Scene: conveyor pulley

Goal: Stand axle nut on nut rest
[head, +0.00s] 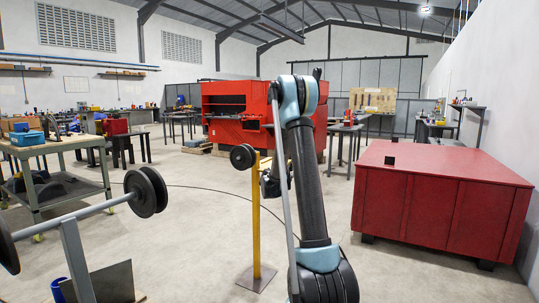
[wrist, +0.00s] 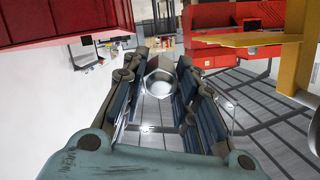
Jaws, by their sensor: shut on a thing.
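The axle nut (wrist: 159,84), a silver hexagonal nut with a round face, sits between the fingers of my gripper (wrist: 162,60) in the wrist view. The fingers are shut on it and hold it in the air. In the head view my gripper (head: 268,185) is dark, beside the yellow post, and partly hidden by my own arm; the nut is not visible there. A flat yellow plate (wrist: 245,40) juts out near a yellow upright in the wrist view, to the right of the nut and apart from it. I cannot tell whether this plate is the nut rest.
The yellow post (head: 256,220) carries a dark roller wheel (head: 243,157). A roller with dark end discs (head: 139,194) is at left. A red cabinet (head: 445,205) stands at right with a small black block (head: 389,161) on top. A workbench (head: 60,180) is at far left.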

